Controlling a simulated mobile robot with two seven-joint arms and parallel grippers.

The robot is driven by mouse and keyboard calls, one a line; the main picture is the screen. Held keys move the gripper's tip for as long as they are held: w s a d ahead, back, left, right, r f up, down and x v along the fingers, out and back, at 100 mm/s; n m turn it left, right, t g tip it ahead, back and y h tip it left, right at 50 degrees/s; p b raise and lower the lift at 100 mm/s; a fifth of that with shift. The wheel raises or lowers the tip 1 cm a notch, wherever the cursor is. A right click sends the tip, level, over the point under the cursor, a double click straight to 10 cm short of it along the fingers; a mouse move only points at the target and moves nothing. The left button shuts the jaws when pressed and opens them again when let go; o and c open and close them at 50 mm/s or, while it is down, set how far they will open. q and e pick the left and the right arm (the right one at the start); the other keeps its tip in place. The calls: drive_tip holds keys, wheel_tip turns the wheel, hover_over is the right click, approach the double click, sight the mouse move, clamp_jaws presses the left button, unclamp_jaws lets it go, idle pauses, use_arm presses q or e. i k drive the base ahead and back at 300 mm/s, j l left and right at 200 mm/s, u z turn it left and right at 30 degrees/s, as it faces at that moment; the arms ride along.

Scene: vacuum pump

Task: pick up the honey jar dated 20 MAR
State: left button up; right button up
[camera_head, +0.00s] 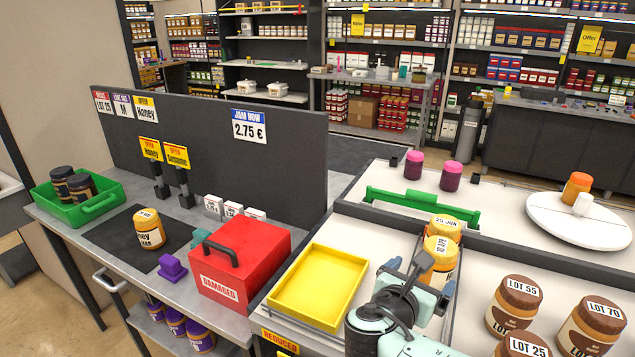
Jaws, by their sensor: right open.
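A yellow honey jar (150,232) stands upright on a dark mat on the left counter; its lid label is too small to read surely. In the right-hand tray, one jar (446,226) has a lid label reading 25 JUN. Another jar (439,249) in front of it has a label that seems to read 10 APR. My right gripper (425,273) is open just in front of these two jars and partly covers the nearer one. I cannot tell whether it touches that jar. No label clearly reads 20 MAR. My left gripper is not in view.
A yellow tray (345,262) is empty beside a red box marked DAMAGED (240,270). A green crate (100,207) holds dark jars. Brown-lidded LOT jars (515,306) stand at the lower right. A green-handled divider (420,205) lies behind the right-hand jars. A white turntable (560,225) holds an orange-lidded jar.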

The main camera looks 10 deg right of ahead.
sight(148, 226)
drive_tip(key=k+j, duration=0.2)
drive_tip(key=j, duration=0.2)
drive_tip(key=k+j, duration=0.2)
drive_tip(key=j, duration=0.2)
drive_tip(key=k+j, duration=0.25)
drive_tip(key=j, duration=0.1)
